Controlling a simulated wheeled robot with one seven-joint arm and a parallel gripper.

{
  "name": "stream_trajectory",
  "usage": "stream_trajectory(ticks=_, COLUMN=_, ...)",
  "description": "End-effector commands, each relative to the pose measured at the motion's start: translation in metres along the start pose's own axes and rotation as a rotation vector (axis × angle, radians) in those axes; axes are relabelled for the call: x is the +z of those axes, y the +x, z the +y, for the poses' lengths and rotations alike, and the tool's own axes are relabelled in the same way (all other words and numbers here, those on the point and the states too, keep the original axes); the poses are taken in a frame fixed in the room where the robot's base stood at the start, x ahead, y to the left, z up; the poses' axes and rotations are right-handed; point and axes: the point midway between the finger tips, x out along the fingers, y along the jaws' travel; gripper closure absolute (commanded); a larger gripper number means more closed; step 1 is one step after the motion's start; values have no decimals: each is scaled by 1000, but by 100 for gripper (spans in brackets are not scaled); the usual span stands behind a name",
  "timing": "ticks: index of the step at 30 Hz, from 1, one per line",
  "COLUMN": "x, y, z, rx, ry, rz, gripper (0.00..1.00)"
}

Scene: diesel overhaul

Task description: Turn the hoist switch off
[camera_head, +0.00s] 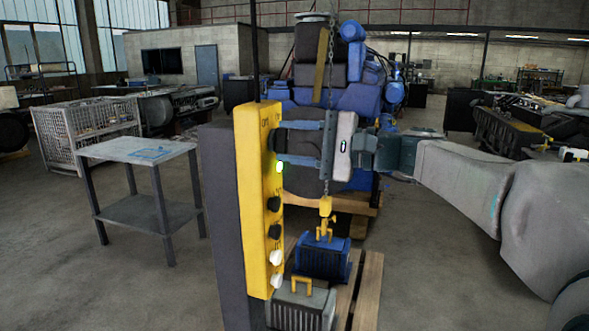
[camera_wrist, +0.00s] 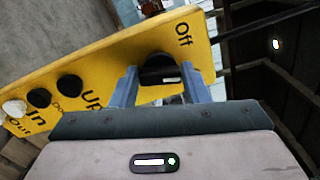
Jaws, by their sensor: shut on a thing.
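The yellow hoist control box (camera_head: 256,200) stands upright on a dark post. The "Off" label (camera_wrist: 183,35) shows beside the knob. The fingers partly hide the knob, and I cannot tell its exact angle.
Black and white buttons (camera_head: 274,231) run down the box below the switch. A chain hoist hook (camera_head: 325,207) hangs close behind it above a blue part (camera_head: 322,258). A grey metal table (camera_head: 130,150) stands left, with open floor around it.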

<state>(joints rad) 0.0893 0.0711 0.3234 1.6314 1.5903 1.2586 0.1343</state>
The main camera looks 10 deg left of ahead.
Motion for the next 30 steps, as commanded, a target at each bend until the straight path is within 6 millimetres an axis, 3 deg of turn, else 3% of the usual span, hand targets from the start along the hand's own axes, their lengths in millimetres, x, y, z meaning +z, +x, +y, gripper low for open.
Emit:
stream_trajectory(ticks=1, x=-2, y=0, z=9, rx=-1, ry=-49, rz=-1, gripper=81)
stream_trajectory(ticks=30, x=-4, y=0, z=9, rx=1, ry=-902, rz=-1, gripper=81)
